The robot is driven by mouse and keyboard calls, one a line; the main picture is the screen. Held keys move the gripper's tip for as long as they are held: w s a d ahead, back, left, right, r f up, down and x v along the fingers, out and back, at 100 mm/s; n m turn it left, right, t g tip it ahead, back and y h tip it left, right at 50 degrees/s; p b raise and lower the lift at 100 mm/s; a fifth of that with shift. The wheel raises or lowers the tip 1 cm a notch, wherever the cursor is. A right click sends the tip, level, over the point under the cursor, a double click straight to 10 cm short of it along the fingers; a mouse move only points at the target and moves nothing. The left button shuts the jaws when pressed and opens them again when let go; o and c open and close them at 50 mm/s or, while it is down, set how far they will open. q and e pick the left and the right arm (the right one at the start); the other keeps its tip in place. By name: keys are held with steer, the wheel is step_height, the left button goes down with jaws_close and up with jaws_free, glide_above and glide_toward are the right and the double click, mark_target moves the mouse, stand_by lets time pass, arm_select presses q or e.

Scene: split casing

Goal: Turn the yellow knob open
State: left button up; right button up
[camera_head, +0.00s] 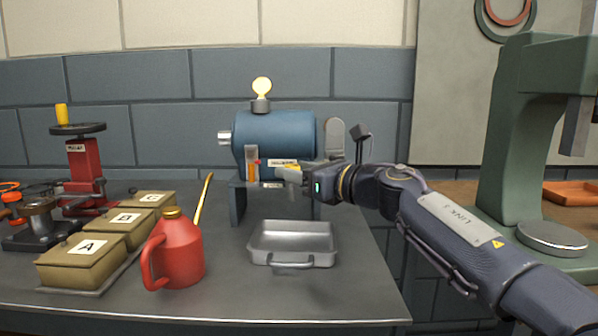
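A blue cylindrical casing (285,130) stands on a dark stand at the back of the grey table. My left gripper is out of view.
A metal tray (293,222) lies in front of the casing, below my gripper. A red oil can (182,252), a yellow rod (203,200) and lettered boxes (86,262) stand left. A green press (510,140) stands right. The table's front right is clear.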

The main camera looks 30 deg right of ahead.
steer(key=p+v, duration=0.1)
steer(key=v, duration=0.7)
steer(key=shift+r, duration=0.1)
stand_by(0.4)
